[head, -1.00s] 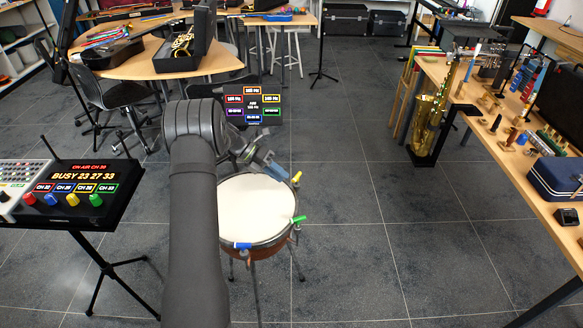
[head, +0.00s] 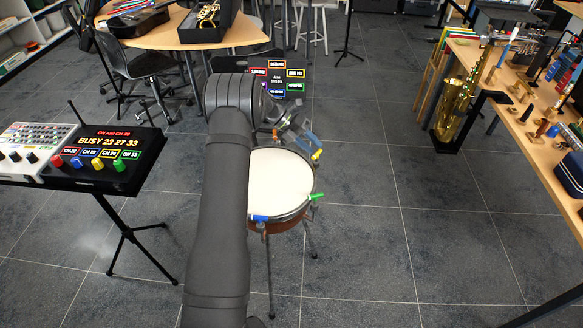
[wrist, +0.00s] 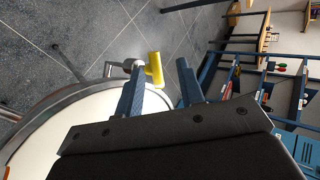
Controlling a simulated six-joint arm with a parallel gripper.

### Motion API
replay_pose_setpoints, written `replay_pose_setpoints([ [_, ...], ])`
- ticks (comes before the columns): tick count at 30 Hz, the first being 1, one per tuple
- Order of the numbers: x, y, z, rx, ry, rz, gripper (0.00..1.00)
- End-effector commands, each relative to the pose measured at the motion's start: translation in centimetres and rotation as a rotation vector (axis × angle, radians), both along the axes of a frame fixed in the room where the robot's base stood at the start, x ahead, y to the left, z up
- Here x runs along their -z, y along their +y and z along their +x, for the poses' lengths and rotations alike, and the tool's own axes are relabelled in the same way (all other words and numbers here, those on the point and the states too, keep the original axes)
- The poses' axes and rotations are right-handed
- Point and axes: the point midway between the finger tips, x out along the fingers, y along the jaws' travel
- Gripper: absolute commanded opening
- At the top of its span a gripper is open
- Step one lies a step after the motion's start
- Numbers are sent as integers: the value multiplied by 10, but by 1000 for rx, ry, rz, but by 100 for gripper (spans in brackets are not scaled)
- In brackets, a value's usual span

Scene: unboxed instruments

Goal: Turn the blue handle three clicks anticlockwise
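The snare-like drum (head: 280,185) has a pale head and coloured tuning handles on its rim. The blue handle (head: 259,218) is at the rim's near side in the head view, close to my arm. The green handle (head: 317,197) is at its right and the yellow handle (head: 316,154) at its upper right. My gripper (head: 309,143) is beside the yellow handle, far across the drum from the blue one. In the wrist view my gripper (wrist: 160,78) is open, with the yellow handle (wrist: 155,70) showing between and beyond its fingertips. I do not make out the blue handle there.
A display panel (head: 277,78) with coloured boxes stands behind the drum. A black control box (head: 100,158) on a tripod is at left. A workbench (head: 500,95) with instruments runs along the right, a saxophone (head: 457,105) in front. The floor between drum and bench is clear.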

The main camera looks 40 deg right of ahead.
Motion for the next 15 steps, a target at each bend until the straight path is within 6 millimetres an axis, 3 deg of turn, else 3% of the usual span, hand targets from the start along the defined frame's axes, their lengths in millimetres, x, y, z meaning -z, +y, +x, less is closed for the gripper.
replay_pose_setpoints([
  [5, -15, 42, 20, 53, -80, -103, 35],
  [10, -35, 113, 40, 159, -225, -268, 35],
  [15, -52, 186, 45, 284, -382, -426, 35],
])
